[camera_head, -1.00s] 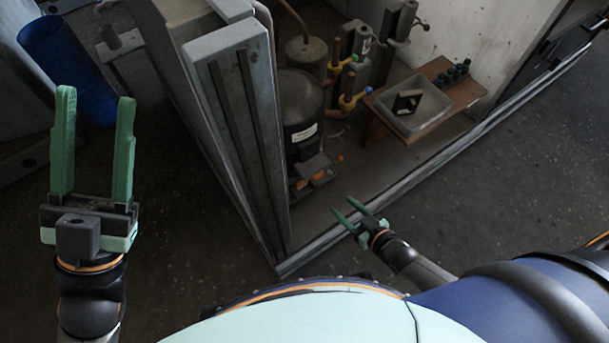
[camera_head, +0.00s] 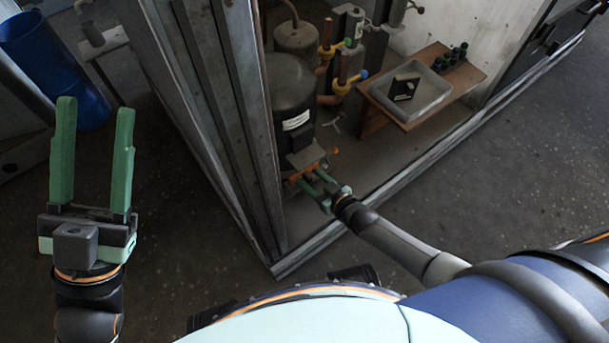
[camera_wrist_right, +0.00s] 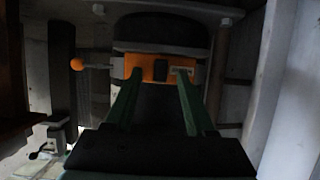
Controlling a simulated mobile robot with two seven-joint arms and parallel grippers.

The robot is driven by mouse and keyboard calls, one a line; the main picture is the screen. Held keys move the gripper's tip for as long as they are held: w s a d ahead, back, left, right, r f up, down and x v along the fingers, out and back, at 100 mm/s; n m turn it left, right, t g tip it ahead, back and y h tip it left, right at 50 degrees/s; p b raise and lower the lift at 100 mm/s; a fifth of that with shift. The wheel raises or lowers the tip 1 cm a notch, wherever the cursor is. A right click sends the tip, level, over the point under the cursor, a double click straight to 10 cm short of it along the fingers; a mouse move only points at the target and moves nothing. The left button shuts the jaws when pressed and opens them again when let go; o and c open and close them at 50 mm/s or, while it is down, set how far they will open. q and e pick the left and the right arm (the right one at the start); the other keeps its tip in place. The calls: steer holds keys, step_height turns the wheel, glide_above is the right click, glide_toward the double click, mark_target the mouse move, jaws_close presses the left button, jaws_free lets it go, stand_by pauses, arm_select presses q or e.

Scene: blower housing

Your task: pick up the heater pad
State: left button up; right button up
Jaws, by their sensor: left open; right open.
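The heater pad appears to be the orange piece (camera_head: 296,177) low at the foot of the black compressor (camera_head: 291,92). In the right wrist view the orange piece (camera_wrist_right: 154,66), with a dark patch in its middle, lies straight ahead across the fingertips. An orange knob (camera_wrist_right: 77,64) sticks out to its left. My right gripper (camera_head: 312,178) is open, its green fingers reaching to the orange piece; it also shows in the right wrist view (camera_wrist_right: 158,74). I cannot tell whether the fingers touch it. My left gripper (camera_head: 95,106) is open and empty, away to the left.
A metal frame post (camera_head: 232,130) stands left of the compressor, and a low sill (camera_head: 400,190) runs along the housing's front. A grey tray (camera_head: 425,103) with a dark square part (camera_head: 404,87) sits on a wooden board (camera_head: 378,118). A blue bin (camera_head: 55,70) stands far left.

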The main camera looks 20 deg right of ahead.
jaws_close()
stand_by(0.4)
